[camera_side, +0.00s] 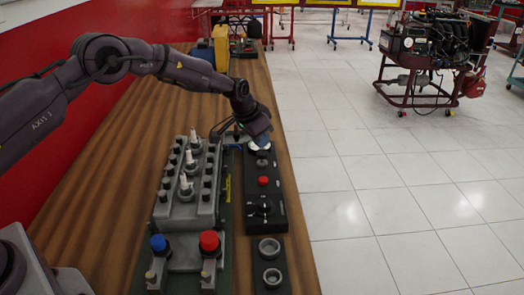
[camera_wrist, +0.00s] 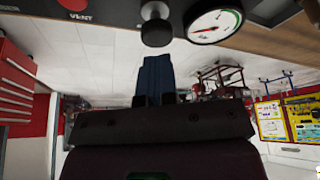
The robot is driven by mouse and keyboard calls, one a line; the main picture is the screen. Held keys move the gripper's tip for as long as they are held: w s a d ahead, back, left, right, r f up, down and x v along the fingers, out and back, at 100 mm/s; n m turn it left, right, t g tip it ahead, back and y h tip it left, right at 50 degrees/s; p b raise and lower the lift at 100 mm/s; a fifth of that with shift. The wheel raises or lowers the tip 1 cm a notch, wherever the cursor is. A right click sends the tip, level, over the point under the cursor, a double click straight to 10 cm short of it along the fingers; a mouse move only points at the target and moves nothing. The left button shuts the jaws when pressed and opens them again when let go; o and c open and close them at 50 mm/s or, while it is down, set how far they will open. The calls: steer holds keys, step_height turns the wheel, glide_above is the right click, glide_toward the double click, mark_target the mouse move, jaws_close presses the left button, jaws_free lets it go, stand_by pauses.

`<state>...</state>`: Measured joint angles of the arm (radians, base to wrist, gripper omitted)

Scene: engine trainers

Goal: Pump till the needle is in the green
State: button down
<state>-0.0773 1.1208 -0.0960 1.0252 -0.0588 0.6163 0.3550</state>
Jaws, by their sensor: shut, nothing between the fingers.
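A black panel (camera_side: 281,222) lies on the bench in the side view. It carries a red button (camera_side: 263,181), marked VENT in the wrist view (camera_wrist: 72,5), and a grey pump knob (camera_side: 262,162). The round pump knob (camera_wrist: 156,25) also shows close in the wrist view. Beside it is a white gauge (camera_wrist: 213,22) with a red needle and a green band along part of its rim; the needle appears outside the green. My gripper (camera_side: 258,140) is over the gauge end of the panel and partly hides it. Its blue fingers (camera_wrist: 155,72) are shut and empty, pointing towards the knob; contact is unclear.
An engine block with several spark plugs (camera_side: 186,182) stands left of the panel, close to my gripper. A blue cap (camera_side: 158,243) and a red cap (camera_side: 209,241) are at its front. A two-socket black block (camera_side: 270,264) lies in front of the panel. Wooden bench (camera_side: 120,200) is bare at left.

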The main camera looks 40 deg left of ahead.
mark_target(263, 151)
stand_by(0.3)
steer(key=shift+f, duration=1.65)
steer(key=shift+r, duration=1.65)
steer(key=shift+f, duration=0.1)
steer(key=shift+f, duration=1.6)
steer(key=shift+r, duration=1.65)
